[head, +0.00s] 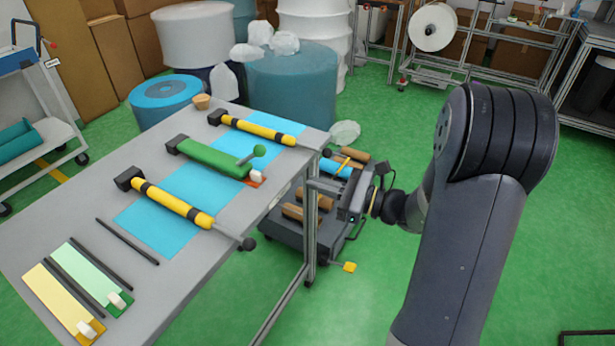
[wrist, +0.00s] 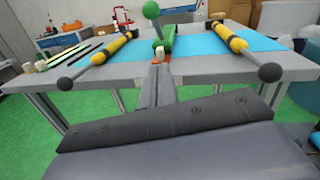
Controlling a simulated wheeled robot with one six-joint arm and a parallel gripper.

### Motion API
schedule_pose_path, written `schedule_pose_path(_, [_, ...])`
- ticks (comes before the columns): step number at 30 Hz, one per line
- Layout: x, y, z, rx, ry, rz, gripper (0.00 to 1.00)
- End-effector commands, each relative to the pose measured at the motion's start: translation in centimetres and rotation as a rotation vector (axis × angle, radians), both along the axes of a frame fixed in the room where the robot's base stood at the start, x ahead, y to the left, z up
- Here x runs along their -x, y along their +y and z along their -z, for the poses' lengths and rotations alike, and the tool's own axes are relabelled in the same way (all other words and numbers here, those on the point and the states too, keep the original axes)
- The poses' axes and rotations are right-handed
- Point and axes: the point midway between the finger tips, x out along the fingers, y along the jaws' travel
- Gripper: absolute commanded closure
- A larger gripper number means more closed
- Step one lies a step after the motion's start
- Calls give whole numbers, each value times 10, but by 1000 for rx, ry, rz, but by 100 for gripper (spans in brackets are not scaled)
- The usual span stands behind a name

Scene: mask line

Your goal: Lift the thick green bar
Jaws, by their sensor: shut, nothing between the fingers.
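The thick green bar (head: 212,157) lies on the table across a blue sheet, between two yellow bars. Its far-left end meets a black block, and a green ball (head: 259,150) on a stem rises at its near end. In the wrist view the green ball (wrist: 151,10) stands above the table edge, with the bar foreshortened behind it. My gripper (head: 312,184) is beside the table's right edge, apart from the bar. In the wrist view my gripper (wrist: 160,70) is shut and empty, pointing toward the table below the ball.
Yellow bars with black ball ends flank the green bar: one nearer (head: 172,203), one farther (head: 258,130). A small orange piece with a white knob (head: 256,177) sits by the green bar's near end. A dark cart (head: 285,235) with brown rolls stands beside the table.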

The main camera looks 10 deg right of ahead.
Motion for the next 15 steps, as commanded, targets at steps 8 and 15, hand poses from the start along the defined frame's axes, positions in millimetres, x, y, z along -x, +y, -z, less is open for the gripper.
schedule_pose_path(8, [-25,46,-2,1,0,-5,100])
schedule_pose_path(15, [-45,81,-13,1,-4,-3,100])
